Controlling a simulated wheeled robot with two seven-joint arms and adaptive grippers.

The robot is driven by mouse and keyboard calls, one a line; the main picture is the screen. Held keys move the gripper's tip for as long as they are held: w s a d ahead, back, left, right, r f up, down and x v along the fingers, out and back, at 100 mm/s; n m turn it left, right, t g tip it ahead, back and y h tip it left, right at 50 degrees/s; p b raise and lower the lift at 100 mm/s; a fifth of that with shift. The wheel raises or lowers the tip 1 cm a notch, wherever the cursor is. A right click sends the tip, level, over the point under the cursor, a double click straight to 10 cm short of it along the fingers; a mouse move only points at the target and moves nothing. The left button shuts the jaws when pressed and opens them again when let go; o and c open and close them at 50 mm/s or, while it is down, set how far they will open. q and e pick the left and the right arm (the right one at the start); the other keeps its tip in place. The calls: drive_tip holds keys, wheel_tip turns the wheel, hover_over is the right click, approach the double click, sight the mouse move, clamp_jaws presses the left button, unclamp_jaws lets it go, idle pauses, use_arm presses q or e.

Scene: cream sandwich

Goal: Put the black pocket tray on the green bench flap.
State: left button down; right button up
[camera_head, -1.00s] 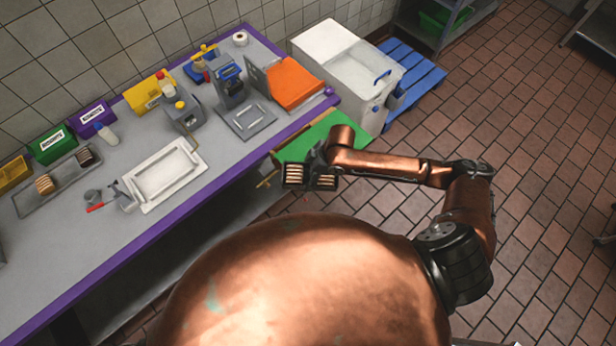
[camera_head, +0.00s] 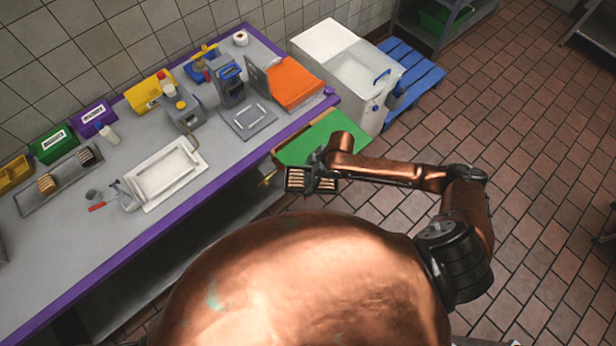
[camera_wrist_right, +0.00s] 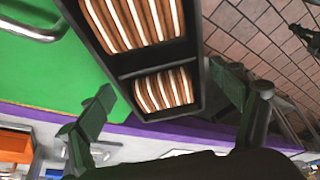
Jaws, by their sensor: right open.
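The black pocket tray (camera_head: 287,182) holds rows of cream sandwiches in two pockets. In the right wrist view the tray (camera_wrist_right: 152,66) lies between the spread fingers of my right gripper (camera_wrist_right: 165,100), with gaps on both sides. My right gripper (camera_head: 317,170) is open at the tray in the head view and hides its middle. The green bench flap (camera_head: 305,145) is just beyond the tray at the bench end; it fills the left of the wrist view (camera_wrist_right: 50,75). I cannot tell whether the tray touches the flap. My left gripper is not in view.
The grey bench (camera_head: 80,230) with purple edging carries a white tray (camera_head: 160,172), bins, bottles and a dispenser. A white chest (camera_head: 345,70) stands behind the flap beside a blue pallet (camera_head: 410,75).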

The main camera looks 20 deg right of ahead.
drive_tip(key=v, duration=1.2)
drive_tip(key=shift+b, duration=0.4)
